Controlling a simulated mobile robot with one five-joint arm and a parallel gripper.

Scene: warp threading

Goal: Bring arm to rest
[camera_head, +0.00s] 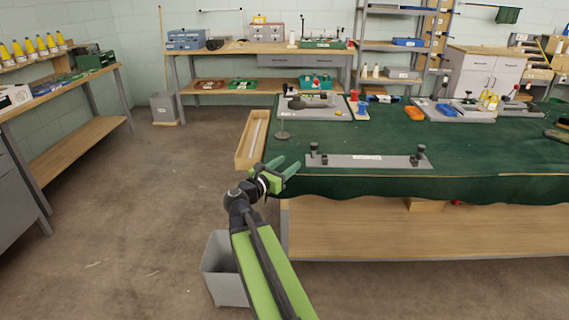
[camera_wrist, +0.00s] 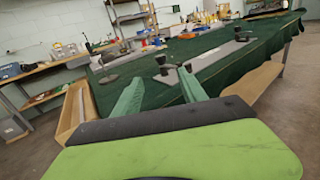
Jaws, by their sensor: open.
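My green arm reaches forward from the bottom of the head view. My gripper (camera_head: 286,165) is open, with its two green fingers apart and nothing between them. It is at the near left corner of the table with the green cloth (camera_head: 470,150). In the wrist view my gripper (camera_wrist: 158,88) also shows open and empty, with the cloth-covered table beyond the fingers. A grey plate with two dark posts (camera_head: 367,161) lies on the cloth to the right of my gripper.
A wooden trough (camera_head: 243,146) runs along the table's left side. A grey bin (camera_head: 222,275) stands on the floor beside my arm. Trays and tools, including a grey board (camera_head: 318,112), lie farther back on the table. The floor (camera_head: 120,220) to the left is clear.

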